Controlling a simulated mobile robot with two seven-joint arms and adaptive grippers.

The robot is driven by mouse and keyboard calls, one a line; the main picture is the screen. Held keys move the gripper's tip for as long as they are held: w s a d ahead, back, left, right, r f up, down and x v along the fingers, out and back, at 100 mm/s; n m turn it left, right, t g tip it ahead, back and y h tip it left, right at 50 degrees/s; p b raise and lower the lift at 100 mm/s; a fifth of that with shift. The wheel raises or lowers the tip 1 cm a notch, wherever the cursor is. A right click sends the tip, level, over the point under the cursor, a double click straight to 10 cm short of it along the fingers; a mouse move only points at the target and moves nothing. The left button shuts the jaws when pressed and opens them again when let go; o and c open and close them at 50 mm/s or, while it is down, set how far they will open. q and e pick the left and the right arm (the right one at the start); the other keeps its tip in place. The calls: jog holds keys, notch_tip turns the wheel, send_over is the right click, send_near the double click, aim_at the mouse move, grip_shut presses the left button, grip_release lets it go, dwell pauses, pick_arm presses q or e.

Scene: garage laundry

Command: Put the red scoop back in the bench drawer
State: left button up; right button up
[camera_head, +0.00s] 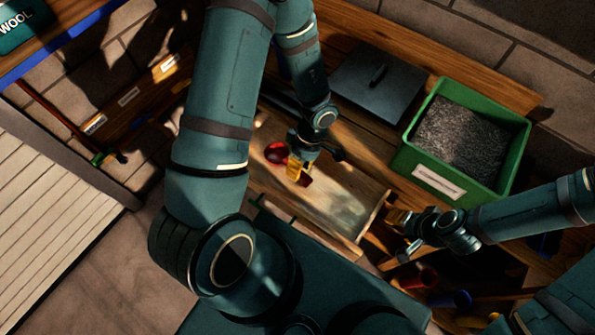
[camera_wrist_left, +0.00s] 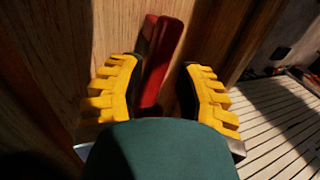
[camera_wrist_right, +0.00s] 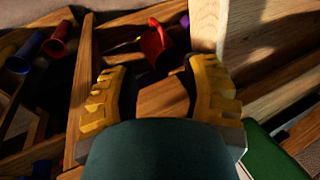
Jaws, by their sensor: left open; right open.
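The red scoop (camera_head: 276,152) lies in the open bench drawer (camera_head: 345,213), toward its left end in the head view. My left gripper (camera_head: 299,172) is over the drawer and hides part of the scoop. In the left wrist view the scoop's red handle (camera_wrist_left: 163,58) lies between the open fingers, with a gap visible on the right side. My right gripper (camera_head: 398,218) is open and empty beside the right end of the drawer. In the right wrist view a wooden drawer panel (camera_wrist_right: 232,30) stands just beyond its right finger.
A green bin (camera_head: 408,160) of grey granules and a grey lidded plate (camera_head: 380,82) sit on the bench top. Below the bench at right, a red item (camera_head: 425,278), a blue item (camera_head: 461,299) and others lie in shadow. A slatted white panel (camera_head: 50,200) is at left.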

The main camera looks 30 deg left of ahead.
pick_arm(q)
jog(key=p+v, duration=0.2)
jog(key=v, duration=0.7)
jog(key=shift+p, duration=0.35)
